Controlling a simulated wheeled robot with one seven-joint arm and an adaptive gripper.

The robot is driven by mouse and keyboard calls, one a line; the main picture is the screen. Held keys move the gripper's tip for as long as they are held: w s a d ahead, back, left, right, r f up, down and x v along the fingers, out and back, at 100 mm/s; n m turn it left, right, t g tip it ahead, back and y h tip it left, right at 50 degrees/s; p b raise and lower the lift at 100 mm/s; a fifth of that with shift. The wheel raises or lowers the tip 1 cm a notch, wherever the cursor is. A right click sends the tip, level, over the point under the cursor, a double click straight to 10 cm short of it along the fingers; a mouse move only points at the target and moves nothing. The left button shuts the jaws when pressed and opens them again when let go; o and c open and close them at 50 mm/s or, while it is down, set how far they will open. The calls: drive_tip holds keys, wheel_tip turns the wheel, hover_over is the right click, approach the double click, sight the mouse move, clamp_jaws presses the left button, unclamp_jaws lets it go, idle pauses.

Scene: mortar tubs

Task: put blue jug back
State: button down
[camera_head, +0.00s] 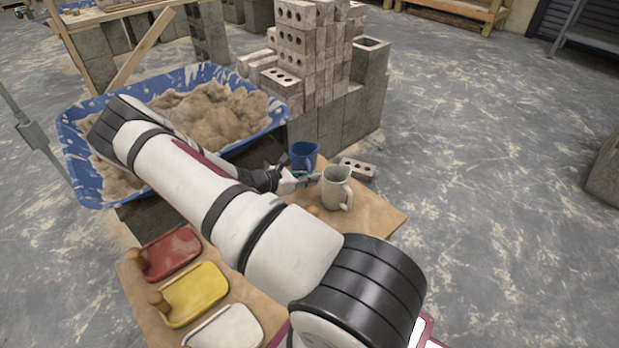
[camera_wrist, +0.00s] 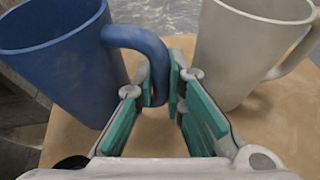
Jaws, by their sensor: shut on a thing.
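The blue jug (camera_head: 304,156) is at the far end of the wooden board, beside the large blue tub. In the wrist view the blue jug (camera_wrist: 62,62) is at left, with its handle pointing right. My gripper (camera_wrist: 164,92) is shut on that handle, one finger on each side of it. In the head view my gripper (camera_head: 312,178) is partly hidden by my arm. The jug looks upright; I cannot tell whether its base touches the board.
A whitish jug (camera_head: 336,188) stands right of my gripper, very close to its right finger in the wrist view (camera_wrist: 235,55). The blue tub (camera_head: 275,112) holds mortar. A brick (camera_head: 358,168) lies behind the whitish jug. Red (camera_head: 172,252), yellow (camera_head: 197,294) and white floats lie nearer on the board (camera_head: 375,215).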

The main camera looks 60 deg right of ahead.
drive_tip(key=c, duration=1.7)
unclamp_jaws()
drive_tip(key=shift+o, duration=0.2)
drive_tip(key=shift+r, duration=0.1)
drive_tip(key=p+v, duration=0.4)
drive_tip(key=v, duration=0.8)
drive_tip(key=s+a+r+m+y, duration=0.1)
drive_tip(key=a+r+m+y, duration=0.45)
drive_tip(key=r, duration=0.85)
drive_tip(key=s+a+r+m+t+y, duration=0.1)
drive_tip(key=s+a+r+m, duration=0.1)
drive_tip(key=s+a+r, duration=0.3)
drive_tip(key=s+a+r+m+y, duration=0.2)
drive_tip(key=a+r, duration=0.4)
drive_tip(key=r, duration=0.2)
drive_tip(key=s+a+r+m+t+y, duration=0.2)
drive_tip(key=s+a+r, duration=0.2)
drive_tip(key=s, duration=0.5)
drive_tip(key=s+a+r+m+t+y, duration=0.1)
drive_tip(key=s+a+r, duration=0.3)
drive_tip(key=s+a, duration=0.5)
drive_tip(key=shift+s+r+m+t+y, duration=0.2)
drive_tip(key=shift+s+m+t+y, duration=0.15)
drive_tip(key=shift+s+t+y, duration=0.3)
